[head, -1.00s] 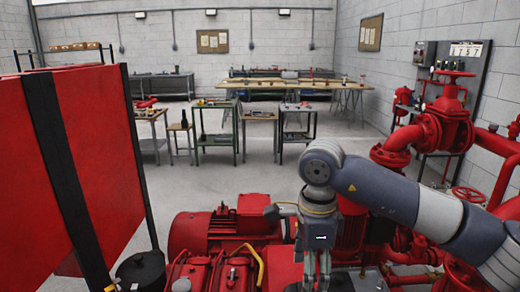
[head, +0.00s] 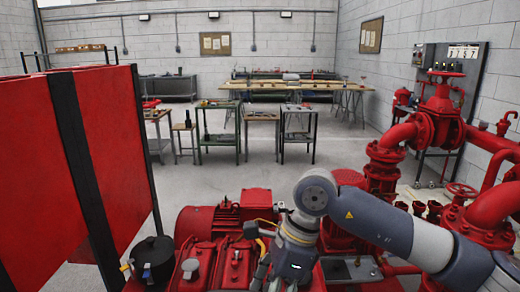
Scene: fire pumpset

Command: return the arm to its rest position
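My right arm comes in from the right, over the red pumpset (head: 205,262). Its gripper (head: 268,283) hangs down at the bottom of the head view, in front of the red engine parts. The fingertips are partly cut off by the lower edge, so I cannot tell how far apart they are. I see nothing clearly held in it.
Red panels (head: 60,165) with black posts stand close on the left. A black pot-like part (head: 153,258) sits beside them. Red pipes and valves (head: 437,120) fill the right. Workbenches (head: 280,112) stand farther back beyond clear floor (head: 240,175).

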